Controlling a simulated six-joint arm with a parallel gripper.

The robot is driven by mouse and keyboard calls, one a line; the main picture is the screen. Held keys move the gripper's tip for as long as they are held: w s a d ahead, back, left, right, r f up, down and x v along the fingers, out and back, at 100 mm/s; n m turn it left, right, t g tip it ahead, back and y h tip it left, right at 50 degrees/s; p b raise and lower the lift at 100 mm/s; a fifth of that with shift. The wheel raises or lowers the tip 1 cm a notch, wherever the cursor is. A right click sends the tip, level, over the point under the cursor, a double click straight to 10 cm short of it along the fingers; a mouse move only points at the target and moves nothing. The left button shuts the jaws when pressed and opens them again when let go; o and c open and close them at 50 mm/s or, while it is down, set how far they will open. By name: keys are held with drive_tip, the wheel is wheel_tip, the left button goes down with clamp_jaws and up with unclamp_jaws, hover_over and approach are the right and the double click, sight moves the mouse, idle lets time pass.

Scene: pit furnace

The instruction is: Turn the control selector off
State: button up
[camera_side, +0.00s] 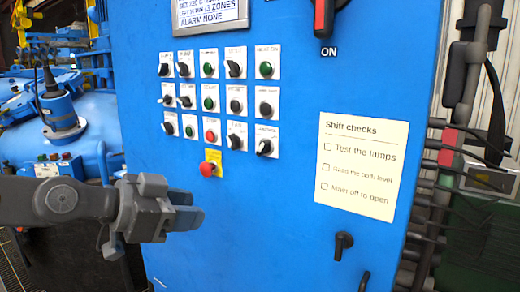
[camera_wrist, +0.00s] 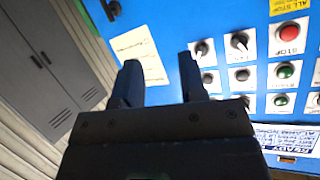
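The control selector (camera_side: 264,147) is a black knob on a white plate, at the right end of the lowest row on the blue panel (camera_side: 280,215). Its knob sits tilted, and its position markings are too small to read. In the wrist view the knob that appears to be it (camera_wrist: 202,48) lies just beyond the right fingertip. My gripper (camera_side: 193,206) is in front of the panel, lower left of the selector and apart from it. In the wrist view my gripper (camera_wrist: 160,78) has its two fingers spread with nothing between them.
A red emergency button (camera_side: 207,169) juts out between my gripper and the selector. A red stop button (camera_side: 210,135) and another selector (camera_side: 234,142) are left of it. A shift checks sheet (camera_side: 362,165) is on the right. A black handle (camera_side: 343,243) protrudes below it.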

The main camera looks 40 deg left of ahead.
sight(260, 149)
drive_tip(key=w+r+t+y, duration=0.1)
drive_tip(key=w, duration=0.5)
drive_tip(key=w+r+t+y, duration=0.1)
drive_tip(key=w+r+t, duration=0.1)
drive_tip(key=w, duration=0.5)
drive_tip(key=w+d+r+t+y, duration=0.1)
drive_tip(key=w+r+t+y, duration=0.1)
drive_tip(key=w, duration=0.4)
drive_tip(key=shift+w+r, duration=0.1)
drive_tip(key=shift+w, duration=0.05)
clamp_jaws()
